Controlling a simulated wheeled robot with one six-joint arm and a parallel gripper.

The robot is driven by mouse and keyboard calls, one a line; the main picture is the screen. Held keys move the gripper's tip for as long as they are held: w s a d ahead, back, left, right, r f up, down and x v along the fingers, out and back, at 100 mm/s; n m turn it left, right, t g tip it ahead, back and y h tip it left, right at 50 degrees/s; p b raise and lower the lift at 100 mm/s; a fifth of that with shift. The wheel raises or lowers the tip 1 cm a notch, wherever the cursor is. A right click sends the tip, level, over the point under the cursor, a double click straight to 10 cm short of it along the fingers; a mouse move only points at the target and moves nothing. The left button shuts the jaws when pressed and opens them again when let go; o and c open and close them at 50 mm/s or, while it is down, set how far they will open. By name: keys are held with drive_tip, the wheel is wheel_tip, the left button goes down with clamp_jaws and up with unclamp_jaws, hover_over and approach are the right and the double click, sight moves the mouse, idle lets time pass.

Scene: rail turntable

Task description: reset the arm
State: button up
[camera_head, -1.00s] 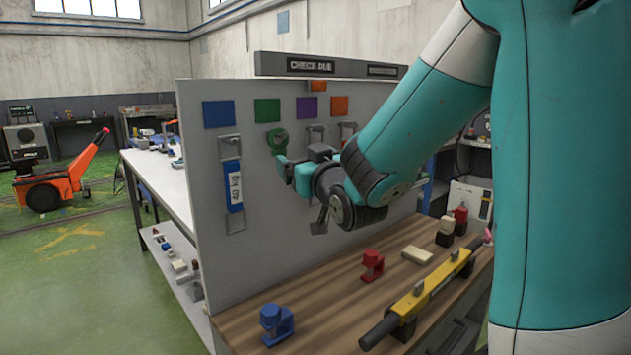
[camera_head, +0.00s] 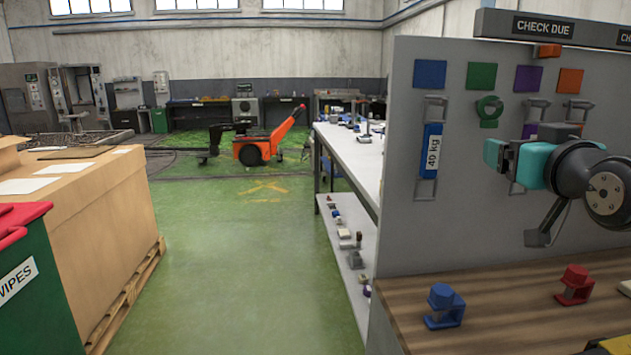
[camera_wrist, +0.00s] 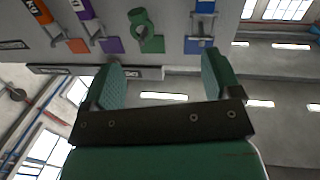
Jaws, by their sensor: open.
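My gripper (camera_head: 505,153) is at the right of the head view, in front of the grey tool board (camera_head: 400,230) and above the wooden bench. In the wrist view my gripper (camera_wrist: 163,75) shows its two teal fingers wide apart with nothing between them. The wrist view shows the board upside down at the top. My dark wrist and a grey bracket-like part hang at the right edge of the head view. The rest of my arm is out of view.
A blue "40 kg" tag (camera_head: 431,150) and a green ring-shaped piece (camera_head: 489,111) hang on the board. Blue (camera_head: 443,306) and red (camera_head: 574,285) clamp-like pieces stand on the bench. A large carton (camera_head: 95,220) stands left. The green floor between is clear.

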drive_tip(key=s+a+f+n+g+y+p, duration=0.25)
drive_tip(key=a+g+y, duration=0.2)
drive_tip(key=a, duration=0.45)
drive_tip(key=s+a+f+n+g+y+p, duration=0.1)
drive_tip(key=s+a+f+n+g+p, duration=0.1)
drive_tip(key=s+a+g, duration=0.3)
drive_tip(key=s+a+f+n+g+y+p, duration=0.1)
drive_tip(key=s+a+n+g+p, duration=0.2)
drive_tip(key=s, duration=1)
drive_tip(key=a+g, duration=0.2)
drive_tip(key=g, duration=0.3)
drive_tip(key=shift+s+a+f, duration=0.2)
drive_tip(key=shift+a+f, duration=0.15)
drive_tip(key=shift+f, duration=0.05)
